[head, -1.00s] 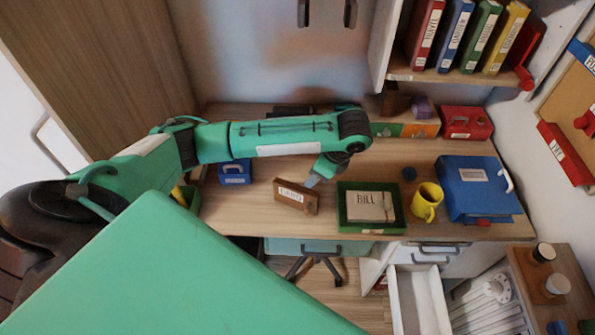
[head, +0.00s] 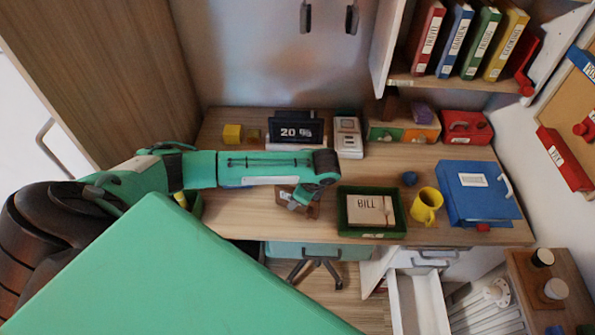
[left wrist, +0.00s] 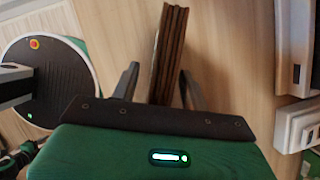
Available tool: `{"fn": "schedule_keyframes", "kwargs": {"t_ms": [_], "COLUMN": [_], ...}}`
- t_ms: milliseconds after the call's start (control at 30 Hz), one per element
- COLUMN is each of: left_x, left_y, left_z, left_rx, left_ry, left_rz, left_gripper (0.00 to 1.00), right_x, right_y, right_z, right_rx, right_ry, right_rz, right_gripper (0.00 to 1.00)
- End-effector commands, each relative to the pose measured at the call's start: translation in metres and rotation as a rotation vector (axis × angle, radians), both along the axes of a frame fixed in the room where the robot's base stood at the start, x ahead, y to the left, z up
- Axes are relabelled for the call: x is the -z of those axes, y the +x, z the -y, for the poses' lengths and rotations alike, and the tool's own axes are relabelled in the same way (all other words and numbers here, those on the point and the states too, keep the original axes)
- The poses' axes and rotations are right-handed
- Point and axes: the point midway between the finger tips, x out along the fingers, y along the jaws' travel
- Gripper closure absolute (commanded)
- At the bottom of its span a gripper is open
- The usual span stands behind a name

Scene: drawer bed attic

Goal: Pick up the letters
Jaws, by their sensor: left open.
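The BILL letters (head: 366,211) lie in a green tray (head: 343,222) on the desk. A brown letter bundle (head: 283,194) stands to the left of the tray, largely hidden by my left arm and gripper. My left gripper (head: 303,198) is low over the desk at this bundle. In the left wrist view the bundle (left wrist: 170,45) shows edge-on as a layered brown strip, with the open fingers of the gripper (left wrist: 160,88) on either side of it. I cannot tell whether a finger touches it. My right gripper is not in view.
A flip clock (head: 296,132) and a red box (head: 465,127) are at the back. An open drawer (head: 418,300) juts out below the desk (head: 245,215).

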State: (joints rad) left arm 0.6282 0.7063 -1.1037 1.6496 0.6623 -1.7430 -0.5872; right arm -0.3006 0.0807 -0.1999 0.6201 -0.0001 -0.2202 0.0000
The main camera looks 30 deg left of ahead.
Motion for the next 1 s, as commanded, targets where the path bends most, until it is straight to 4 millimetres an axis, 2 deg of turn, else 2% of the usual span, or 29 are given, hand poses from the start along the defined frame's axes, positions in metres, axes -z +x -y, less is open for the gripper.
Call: {"fn": "schedule_keyframes", "kwargs": {"t_ms": [167,267,400,433,767,867,1000], "left_x": [0.001,0.000,0.000,0.000,-0.002,-0.008,-0.026], "left_y": [0.000,0.000,0.000,0.000,0.000,0.001,0.001], "left_z": [0.000,0.000,0.000,0.000,0.000,0.000,-0.001], "left_rx": [0.000,0.000,0.000,0.000,0.000,0.000,0.001], "left_ry": [0.000,0.000,0.000,0.000,0.000,0.000,0.000], "left_rz": [0.000,0.000,0.000,0.000,0.001,0.001,0.002], "left_gripper": [0.55,0.70,0.98,1.00,1.00,1.00,1.00], "right_x": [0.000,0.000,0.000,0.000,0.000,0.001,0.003], "right_y": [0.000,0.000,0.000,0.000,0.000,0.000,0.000], "right_z": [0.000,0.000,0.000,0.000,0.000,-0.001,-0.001], "right_rx": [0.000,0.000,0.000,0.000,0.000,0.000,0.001], "right_ry": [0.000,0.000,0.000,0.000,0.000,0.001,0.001], "right_rz": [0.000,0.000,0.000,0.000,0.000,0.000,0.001], "right_gripper": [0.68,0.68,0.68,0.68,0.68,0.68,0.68]}}
